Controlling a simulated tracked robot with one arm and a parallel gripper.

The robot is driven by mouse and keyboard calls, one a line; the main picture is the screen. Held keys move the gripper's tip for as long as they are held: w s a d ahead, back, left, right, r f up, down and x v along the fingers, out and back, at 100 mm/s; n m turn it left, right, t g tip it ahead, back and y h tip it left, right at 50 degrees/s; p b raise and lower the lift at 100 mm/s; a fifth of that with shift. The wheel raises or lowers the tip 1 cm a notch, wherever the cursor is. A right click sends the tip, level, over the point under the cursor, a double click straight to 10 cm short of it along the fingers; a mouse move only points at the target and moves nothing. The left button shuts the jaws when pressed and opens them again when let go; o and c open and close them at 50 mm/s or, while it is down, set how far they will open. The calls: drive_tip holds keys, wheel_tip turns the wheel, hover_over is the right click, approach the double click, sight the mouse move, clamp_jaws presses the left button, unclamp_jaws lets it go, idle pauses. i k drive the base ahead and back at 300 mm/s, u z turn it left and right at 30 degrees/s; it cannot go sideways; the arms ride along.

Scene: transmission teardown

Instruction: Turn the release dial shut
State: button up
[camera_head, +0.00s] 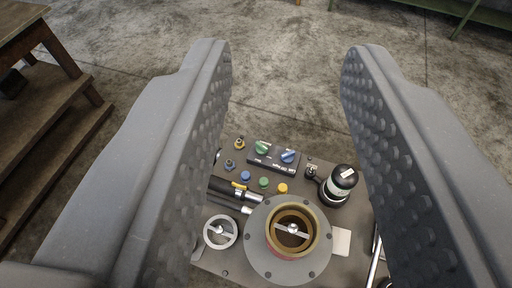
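My gripper (289,62) is open, with its two grey dimpled fingers wide apart and nothing between them. The panel's lettering is too small to read, so I cannot tell which one is the release dial. Both dials show in the gap between the fingers, and neither is touched.
A brass-coloured ring (316,236) on a round grey flange, a small handwheel (220,232) and a black cylinder (341,186) stand on the plate. Several coloured buttons (264,182) sit below the panel. Wooden steps (45,130) are at left.

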sight(261, 149)
drive_tip(key=u, duration=0.65)
drive_tip(key=k, duration=0.8)
drive_tip(key=u, duration=0.8)
drive_tip(key=k, duration=0.4)
drive_tip(key=u, duration=0.2)
drive_tip(key=i, duration=1.25)
drive_tip(key=z, duration=1)
drive_tip(key=i, duration=0.95)
drive_tip(key=z, duration=0.35)
